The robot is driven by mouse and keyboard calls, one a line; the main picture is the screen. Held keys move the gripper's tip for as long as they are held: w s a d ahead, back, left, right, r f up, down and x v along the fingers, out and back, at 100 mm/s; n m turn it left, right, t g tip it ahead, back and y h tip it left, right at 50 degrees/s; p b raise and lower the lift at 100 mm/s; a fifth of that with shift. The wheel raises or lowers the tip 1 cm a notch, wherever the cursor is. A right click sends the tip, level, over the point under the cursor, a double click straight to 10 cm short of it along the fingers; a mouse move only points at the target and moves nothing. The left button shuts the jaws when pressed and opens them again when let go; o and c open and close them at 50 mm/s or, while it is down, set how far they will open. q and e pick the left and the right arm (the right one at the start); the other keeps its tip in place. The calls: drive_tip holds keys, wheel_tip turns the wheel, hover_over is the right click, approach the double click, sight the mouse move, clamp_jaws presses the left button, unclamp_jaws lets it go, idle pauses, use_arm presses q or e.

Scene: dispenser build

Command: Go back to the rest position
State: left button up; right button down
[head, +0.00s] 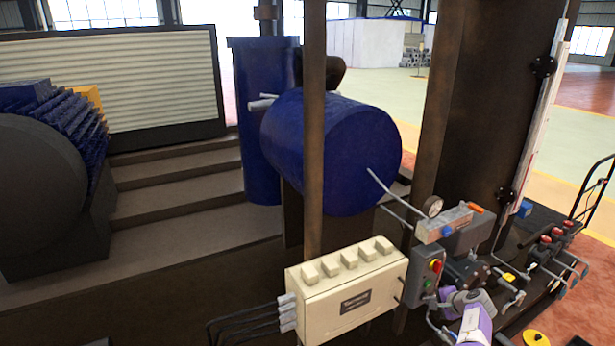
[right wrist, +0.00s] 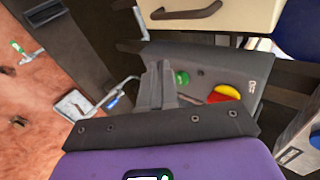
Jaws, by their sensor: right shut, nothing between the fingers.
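My right gripper (head: 456,279) is at the lower right of the head view, with its purple arm below it. It is just right of a grey control box (head: 424,291) that has a red knob and a green button. In the right wrist view the fingers of the right gripper (right wrist: 160,68) are together and hold nothing. They stand in front of the control box (right wrist: 252,70), close to its green button (right wrist: 182,77) and its red and yellow knob (right wrist: 225,93). I cannot tell whether they touch the box. My left gripper is not in view.
A cream terminal box (head: 345,290) stands left of the control box. A gauge (head: 432,207) and a block with an orange handle (head: 447,225) sit above. A thick brown post (head: 445,100) and a blue tank (head: 345,150) are behind. Levers and a black rail crowd the right.

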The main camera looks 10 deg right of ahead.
drive_tip(key=s+a+f+m+t+h, duration=0.1)
drive_tip(key=s+a+f+m, duration=0.3)
drive_tip(key=m, duration=1.1)
drive_tip(key=a+f+m+t+h, duration=0.15)
drive_tip(key=f+m, duration=0.45)
drive_tip(key=m, duration=0.9)
drive_tip(key=s+a+f+m+g, duration=0.1)
drive_tip(key=s+a+f+m, duration=0.15)
drive_tip(key=a+m, duration=0.3)
drive_tip(key=s+a+f+m+g+y, duration=0.1)
drive_tip(key=s+a+f+m, duration=0.1)
drive_tip(key=s+a+m, duration=0.3)
drive_tip(key=s+a+f+m+g, duration=0.2)
drive_tip(key=a+f+m, duration=0.1)
drive_tip(key=a+m, duration=0.25)
drive_tip(key=s+a+r+m+g+y, duration=0.2)
drive_tip(key=s+a+m, duration=0.4)
drive_tip(key=s+a, duration=0.5)
drive_tip(key=s+a+r+m+g+y, duration=0.1)
drive_tip(key=s+a+m+g, duration=0.4)
drive_tip(key=s+a, duration=0.6)
drive_tip(key=s+r+m, duration=0.1)
drive_tip(key=s, duration=0.3)
drive_tip(key=shift+a+m+y, duration=0.2)
drive_tip(key=shift+m+y, duration=0.15)
drive_tip(key=shift+m, duration=0.05)
